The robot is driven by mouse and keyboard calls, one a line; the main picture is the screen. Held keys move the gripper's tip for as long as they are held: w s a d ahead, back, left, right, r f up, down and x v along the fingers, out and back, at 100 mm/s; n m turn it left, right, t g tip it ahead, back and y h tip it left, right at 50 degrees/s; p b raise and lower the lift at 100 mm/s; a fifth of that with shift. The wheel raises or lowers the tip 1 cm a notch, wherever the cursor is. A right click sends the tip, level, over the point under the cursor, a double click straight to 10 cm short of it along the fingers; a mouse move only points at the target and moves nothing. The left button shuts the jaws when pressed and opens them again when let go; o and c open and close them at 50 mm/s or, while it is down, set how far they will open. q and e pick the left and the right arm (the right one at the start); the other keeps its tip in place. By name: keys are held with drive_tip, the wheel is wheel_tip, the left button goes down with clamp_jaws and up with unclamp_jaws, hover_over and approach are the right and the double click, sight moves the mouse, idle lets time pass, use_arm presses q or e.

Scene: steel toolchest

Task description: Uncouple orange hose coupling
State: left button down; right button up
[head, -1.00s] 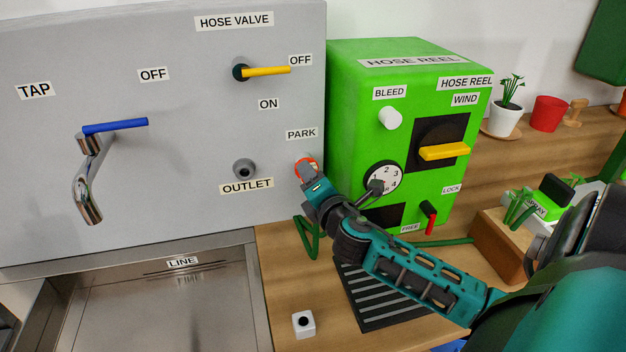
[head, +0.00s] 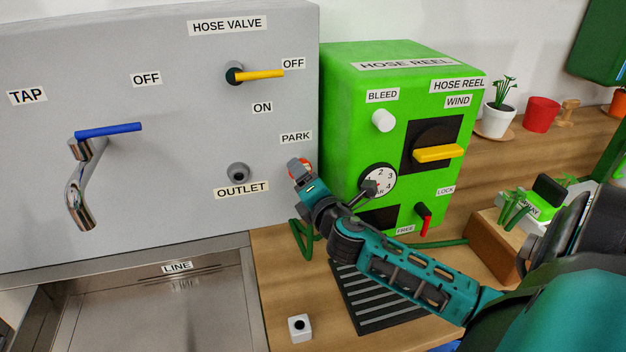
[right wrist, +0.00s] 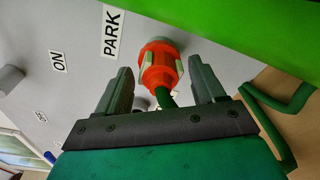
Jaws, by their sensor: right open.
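The orange hose coupling (right wrist: 160,66) sits at the grey panel below the PARK label (right wrist: 114,32) in the right wrist view, with the green hose (right wrist: 166,98) running from its near end. My right gripper (right wrist: 163,80) is open, with one finger on each side of the coupling and visible gaps between. In the head view my right gripper (head: 298,172) covers most of the coupling, and only a bit of orange shows beside it. The outlet (head: 239,173) is a bare grey stub left of the coupling. My left gripper is not in view.
The green hose reel box (head: 350,130) stands close on the right of my gripper. The hose valve's yellow lever (head: 260,75) lies by OFF. A steel sink (head: 150,310) and a small white block (head: 300,328) are in front. A brown box (head: 490,248) stands at right.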

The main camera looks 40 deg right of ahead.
drive_tip(key=b+v, duration=0.1)
drive_tip(key=v, duration=1.1)
drive_tip(key=shift+s, duration=0.35)
drive_tip(key=shift+r, duration=0.1)
drive_tip(key=shift+a, duration=0.1)
